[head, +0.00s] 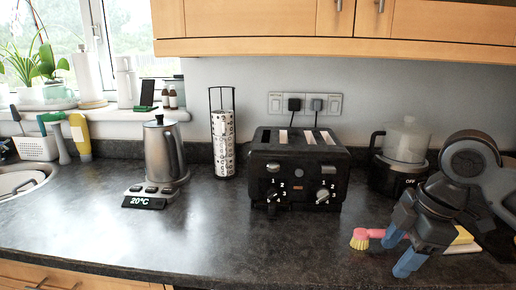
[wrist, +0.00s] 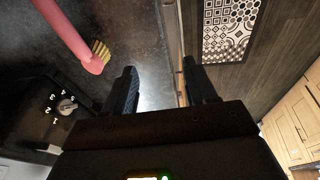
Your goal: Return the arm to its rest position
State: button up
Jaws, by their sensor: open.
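My gripper (head: 401,250) is at the right side of the counter in the head view, with its blue-tipped fingers spread apart and nothing between them. In the wrist view my gripper (wrist: 160,88) also shows open and empty, with its two dark fingers over the counter's edge. My arm comes in from the right of the head view. A pink brush (head: 362,238) with yellowish bristles lies on the counter just left of the fingers. The brush also shows at upper left in the wrist view (wrist: 72,35), apart from the fingers.
A black toaster (head: 298,170) stands left of my gripper, and a blender-like appliance (head: 400,160) stands behind it. A kettle (head: 164,152) and a patterned cylinder (head: 223,145) stand farther left. The counter's front middle (head: 215,235) is clear. Upper cabinets (head: 440,22) hang above.

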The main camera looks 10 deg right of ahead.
jog(key=w+a+r+m+t+y, duration=0.1)
jog(key=w+a+m+t+y, duration=0.15)
jog(key=a+m+t, duration=0.65)
jog(key=w+a+r+m+t+y, duration=0.15)
jog(key=a+y, duration=0.25)
jog(key=a, duration=1.1)
jog(key=s+d+f+m+t+h, duration=0.15)
jog(key=s+f+m+h, duration=0.35)
jog(key=s, duration=0.6)
jog(key=s+d+f+m+t+h, duration=0.1)
jog(key=s+d+f+m+h, duration=0.2)
jog(key=s+f, duration=0.55)
jog(key=s+d+r+n, duration=0.2)
jog(key=s+d, duration=0.1)
jog(key=s, duration=0.6)
jog(key=s+d+r+n, duration=0.2)
jog(key=s+d, duration=0.2)
jog(key=s, duration=0.6)
jog(key=shift+s+d+r, duration=0.2)
jog(key=shift+s+d, duration=0.1)
jog(key=shift+h, duration=0.25)
jog(key=shift+c, duration=0.2)
